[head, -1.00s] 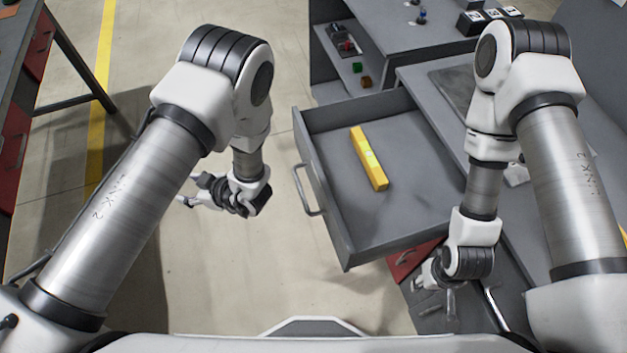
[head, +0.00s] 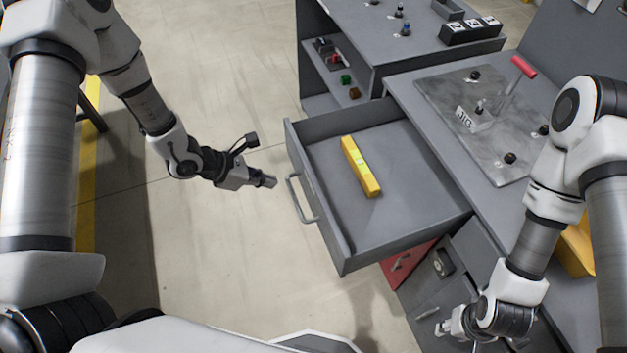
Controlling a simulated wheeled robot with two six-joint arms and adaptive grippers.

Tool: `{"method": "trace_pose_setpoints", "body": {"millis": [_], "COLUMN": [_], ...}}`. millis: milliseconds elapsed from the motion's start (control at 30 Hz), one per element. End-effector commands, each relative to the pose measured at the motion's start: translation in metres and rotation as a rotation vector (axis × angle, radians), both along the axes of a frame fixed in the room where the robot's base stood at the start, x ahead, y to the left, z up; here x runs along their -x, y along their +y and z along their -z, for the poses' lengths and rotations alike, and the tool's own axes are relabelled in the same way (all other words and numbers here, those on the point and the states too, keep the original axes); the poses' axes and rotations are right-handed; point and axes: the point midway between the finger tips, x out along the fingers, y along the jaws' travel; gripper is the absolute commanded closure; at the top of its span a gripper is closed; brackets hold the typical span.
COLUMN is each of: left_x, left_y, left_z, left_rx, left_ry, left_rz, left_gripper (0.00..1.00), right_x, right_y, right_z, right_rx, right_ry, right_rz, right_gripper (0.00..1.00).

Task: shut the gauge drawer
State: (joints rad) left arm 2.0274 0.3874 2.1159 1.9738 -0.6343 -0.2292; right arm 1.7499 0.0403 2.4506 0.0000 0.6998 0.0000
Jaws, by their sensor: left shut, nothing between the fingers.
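The gauge drawer (head: 408,228) is a grey drawer pulled well out of the workbench, with its front panel and bar handle (head: 300,198) facing left. A yellow bar-shaped block (head: 360,167) lies on the drawer's floor. My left gripper (head: 270,181) is shut and empty, just left of the drawer handle, pointing at it with a small gap in the picture. My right gripper (head: 446,329) is low at the lower right, below and right of the drawer, in front of the bench's lower cabinet. Its fingers are too small to read.
The workbench top (head: 415,70) carries a metal plate with a JIG block (head: 474,120) and a red-handled clamp (head: 523,67). A second grey bench (head: 385,38) with a shelf stands behind. Floor left of the drawer is clear.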

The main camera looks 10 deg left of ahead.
Motion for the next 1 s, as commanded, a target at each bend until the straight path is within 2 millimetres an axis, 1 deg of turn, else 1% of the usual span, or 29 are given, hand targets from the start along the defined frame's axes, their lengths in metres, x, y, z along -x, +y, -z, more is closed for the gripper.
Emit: {"method": "trace_pose_setpoints", "body": {"millis": [33,67,133,267,500,633,800,1000], "left_x": [-0.006,-0.009,-0.013,-0.018,-0.037,-0.045,-0.05,-0.05], "left_y": [0.006,0.008,0.007,-0.003,-0.032,-0.044,-0.051,-0.051], "left_z": [-0.007,-0.01,-0.012,0.0,0.033,0.048,0.057,0.058], "left_rx": [0.012,0.016,0.014,0.01,0.01,0.012,0.013,0.013], "left_ry": [-0.016,-0.023,-0.031,-0.026,-0.027,-0.027,-0.027,-0.027], "left_rz": [-0.025,-0.033,-0.03,-0.027,-0.024,-0.026,-0.028,-0.028], "left_gripper": [1.0,1.0,1.0,1.0,1.0,1.0,1.0,1.0], "right_x": [0.0,-0.001,-0.001,0.0,0.0,0.0,0.0,0.0], "right_y": [0.0,0.0,0.0,0.0,0.0,0.0,0.0,0.0], "right_z": [-0.001,-0.001,-0.002,-0.006,-0.019,-0.023,-0.024,-0.024], "right_rx": [0.0,0.0,0.0,0.0,0.0,0.0,0.0,0.0], "right_ry": [-0.001,-0.001,-0.001,-0.001,-0.001,-0.001,-0.001,-0.001], "right_rz": [-0.001,-0.001,-0.001,-0.001,0.0,0.0,0.0,0.0], "right_gripper": [0.6,0.6,0.6,0.6,0.6,0.6,0.6,0.6]}}
